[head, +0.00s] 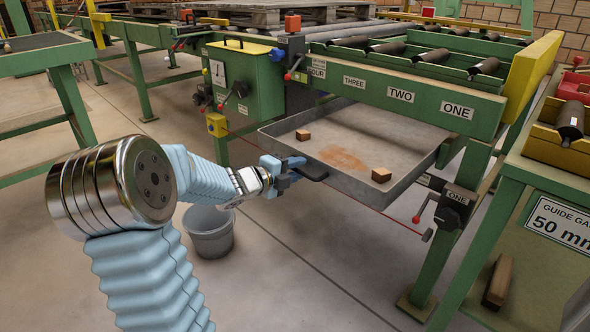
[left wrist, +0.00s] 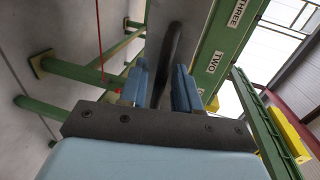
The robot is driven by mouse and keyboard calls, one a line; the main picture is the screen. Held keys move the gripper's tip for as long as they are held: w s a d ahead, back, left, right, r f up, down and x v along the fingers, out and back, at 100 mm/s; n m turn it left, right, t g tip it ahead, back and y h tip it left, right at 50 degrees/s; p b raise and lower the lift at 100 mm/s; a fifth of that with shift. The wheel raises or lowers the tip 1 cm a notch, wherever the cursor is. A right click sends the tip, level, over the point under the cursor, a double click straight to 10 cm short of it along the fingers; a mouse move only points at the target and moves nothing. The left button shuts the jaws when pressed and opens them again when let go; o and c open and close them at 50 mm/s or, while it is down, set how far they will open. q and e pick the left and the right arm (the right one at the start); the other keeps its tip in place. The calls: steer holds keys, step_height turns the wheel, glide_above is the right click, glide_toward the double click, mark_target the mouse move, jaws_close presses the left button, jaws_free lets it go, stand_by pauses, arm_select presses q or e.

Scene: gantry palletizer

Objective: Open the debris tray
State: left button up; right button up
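The debris tray (head: 385,192) is a shallow grey metal tray that stands out from under the green conveyor frame. A rusty patch of debris (head: 343,158) and two brown blocks (head: 381,174) (head: 303,134) lie in it. Its black handle (head: 314,172) is on the front wall. My left gripper (head: 292,165) is at this handle. The exact finger contact is hard to see. My right gripper is not in view.
A grey bucket (head: 209,232) stands on the floor below my left forearm. A green leg with a lever (head: 428,215) stands right of the tray. A green bench (head: 555,215) is at the far right, with a wooden block (head: 498,281) under it. The floor in front is clear.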

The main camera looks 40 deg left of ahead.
arm_select(q)
steer(key=p+v, duration=0.1)
steer(key=v, duration=1.2)
steer(key=shift+s, duration=0.4)
steer(key=shift+a, duration=0.1)
